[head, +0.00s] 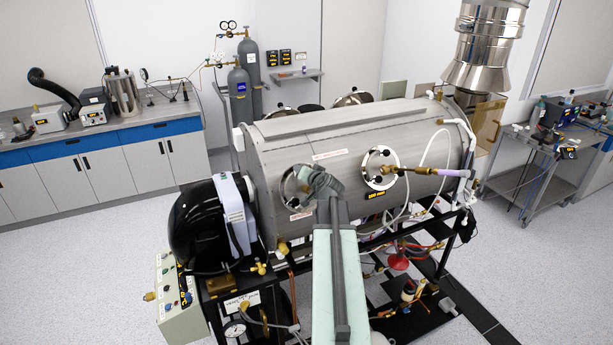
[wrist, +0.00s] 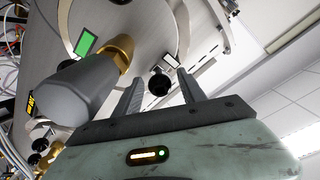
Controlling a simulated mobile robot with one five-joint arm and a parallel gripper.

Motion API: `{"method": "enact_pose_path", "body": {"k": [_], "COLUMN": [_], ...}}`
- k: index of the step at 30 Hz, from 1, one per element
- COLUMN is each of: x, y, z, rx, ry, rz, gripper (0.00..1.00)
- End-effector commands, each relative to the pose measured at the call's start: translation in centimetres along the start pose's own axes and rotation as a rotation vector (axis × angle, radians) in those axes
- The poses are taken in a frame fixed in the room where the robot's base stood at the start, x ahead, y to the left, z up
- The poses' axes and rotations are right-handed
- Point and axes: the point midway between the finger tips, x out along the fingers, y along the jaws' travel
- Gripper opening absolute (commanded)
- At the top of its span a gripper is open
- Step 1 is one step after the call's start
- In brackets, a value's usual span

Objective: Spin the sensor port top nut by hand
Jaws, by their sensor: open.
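The steel chamber (head: 350,140) has round flanged ports on its near side. My gripper (head: 318,180) is in front of the left port (head: 288,186) and hides much of it. In the wrist view my gripper (wrist: 160,80) is open, with its two grey fingers apart. A round black knob (wrist: 159,84), which looks like the port's top nut, shows between the fingers. I cannot tell whether it is within their reach, but no grip on it shows. A grey cylinder with a brass collar (wrist: 117,52) stands beside the left finger. A green screen (wrist: 86,43) is near it.
The right port (head: 381,167) has black knobs and a brass fitting with hoses to its right. A black blower (head: 195,225) stands at the chamber's left end. Pipes and a rack lie below. Floor is open at the left and right.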

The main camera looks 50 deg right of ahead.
Motion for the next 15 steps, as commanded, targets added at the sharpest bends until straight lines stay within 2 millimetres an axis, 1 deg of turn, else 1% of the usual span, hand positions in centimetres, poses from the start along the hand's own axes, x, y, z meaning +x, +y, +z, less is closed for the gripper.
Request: {"method": "enact_pose_path", "body": {"k": [5,6,8,9,10,11,15], "x": [-0.02,-0.03,-0.03,-0.04,-0.04,-0.04,-0.05], "y": [0.00,0.01,0.02,0.02,0.02,0.03,0.03], "z": [-0.05,-0.05,-0.06,-0.06,-0.06,-0.07,-0.09], "rx": [0.000,0.000,0.000,0.000,0.001,0.001,0.012], "ry": [0.001,0.001,0.001,0.001,0.001,0.001,0.001], "rz": [0.001,0.001,0.001,0.001,0.001,0.001,0.003], "gripper": [0.48,0.42,0.26,0.14,0.06,0.00,0.00]}}
